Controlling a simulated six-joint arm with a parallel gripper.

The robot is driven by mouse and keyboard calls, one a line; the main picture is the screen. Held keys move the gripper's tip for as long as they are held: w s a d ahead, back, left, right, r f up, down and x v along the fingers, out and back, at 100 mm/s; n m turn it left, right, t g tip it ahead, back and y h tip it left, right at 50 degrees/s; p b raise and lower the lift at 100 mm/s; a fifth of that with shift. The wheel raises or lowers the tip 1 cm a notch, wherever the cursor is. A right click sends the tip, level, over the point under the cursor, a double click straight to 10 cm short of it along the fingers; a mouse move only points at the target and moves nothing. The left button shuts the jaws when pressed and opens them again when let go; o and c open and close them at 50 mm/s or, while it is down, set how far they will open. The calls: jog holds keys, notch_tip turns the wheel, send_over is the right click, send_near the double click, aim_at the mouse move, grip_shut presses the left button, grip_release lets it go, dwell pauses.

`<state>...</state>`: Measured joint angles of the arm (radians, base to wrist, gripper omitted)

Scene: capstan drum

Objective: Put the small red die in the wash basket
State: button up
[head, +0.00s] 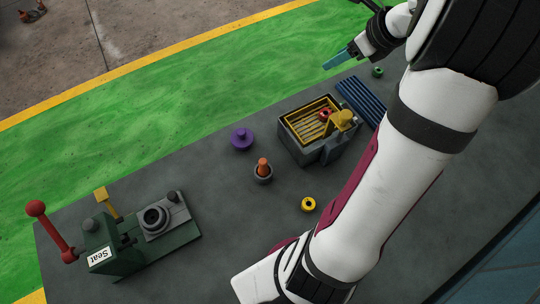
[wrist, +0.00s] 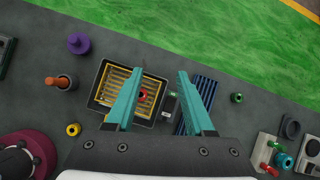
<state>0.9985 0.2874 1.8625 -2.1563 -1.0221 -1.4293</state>
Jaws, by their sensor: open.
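The small red die (head: 325,114) is a red ring inside the yellow-barred wash basket (head: 296,139), towards its far right side. The basket sits in a dark grey housing with a yellow fitting at its right. In the wrist view the red die (wrist: 143,95) shows against the bars of the basket (wrist: 104,78), close to the left finger in the picture. My gripper (head: 338,60) is open and empty, with teal fingers, raised and apart from the basket. In the wrist view my gripper (wrist: 160,76) has its fingers spread wide, the left one covering part of the basket.
A blue slatted rack (head: 362,102) stands right of the basket, with a green ring (head: 377,71) beyond. A purple knobbed piece (head: 241,138), an orange-topped peg in a grey cup (head: 263,174) and a yellow ring (head: 308,204) lie nearby. A green lever press (head: 115,250) stands front left.

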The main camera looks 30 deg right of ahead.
jog(key=w+a+r+m+t+h, duration=0.4)
jog(key=w+r+m+h, duration=0.35)
jog(key=r+m, duration=0.75)
jog(key=s+a+f+m+g+y, duration=0.2)
jog(key=s+a+f+m, duration=0.3)
jog(key=s+a+m, duration=0.4)
jog(key=s+a+f+m+g+y, duration=0.3)
jog(key=s+a+f+m+g, duration=0.2)
jog(key=s+a+m, duration=0.3)
jog(key=s+a+f+m+g+y, duration=0.3)
jog(key=s+a+f+m, duration=0.2)
jog(key=s+a+m, duration=0.4)
jog(key=a+m, duration=0.2)
jog(key=m, duration=0.1)
jog(key=shift+s+f+m+g, duration=0.25)
jog(key=shift+s+m+g, duration=0.05)
jog(key=shift+g, duration=0.1)
